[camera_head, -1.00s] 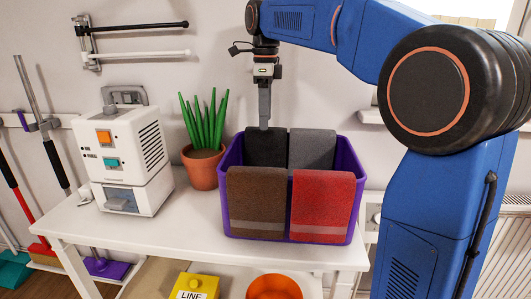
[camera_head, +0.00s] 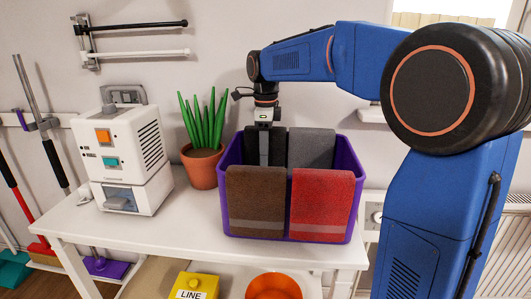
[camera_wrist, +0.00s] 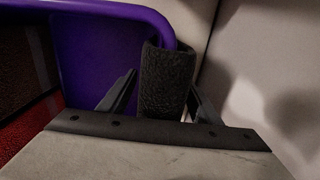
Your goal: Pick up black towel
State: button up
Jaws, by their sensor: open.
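The black towel (camera_head: 279,146) hangs at the back left of a purple bin (camera_head: 229,215), beside a grey towel (camera_head: 311,148). My gripper (camera_head: 264,155) points down at the black towel and covers part of it in the head view. In the wrist view the black towel (camera_wrist: 166,82) hangs over the bin's purple rim (camera_wrist: 110,12). My gripper's two fingers (camera_wrist: 160,95) are open, one on each side of the towel. I cannot tell whether either finger touches it.
A brown towel (camera_head: 256,195) and a red towel (camera_head: 320,200) hang over the bin's front. A potted plant (camera_head: 203,165) and a white machine (camera_head: 128,160) stand to the left on the white table (camera_head: 150,235). The wall is close behind the bin.

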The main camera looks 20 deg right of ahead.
jog(key=shift+f, duration=0.25)
jog(key=c, duration=1.1)
jog(key=shift+c, duration=0.2)
jog(key=shift+r, duration=0.15)
notch_tip(320, 180, up, 17)
jog(key=shift+r, duration=0.1)
jog(key=s+a, duration=0.3)
jog(key=s, duration=0.5)
jog(key=s+a, duration=0.4)
jog(key=s, duration=0.4)
jog(key=shift+s+r, duration=0.25)
jog(key=shift+s, duration=0.1)
jog(key=shift+r, duration=0.5)
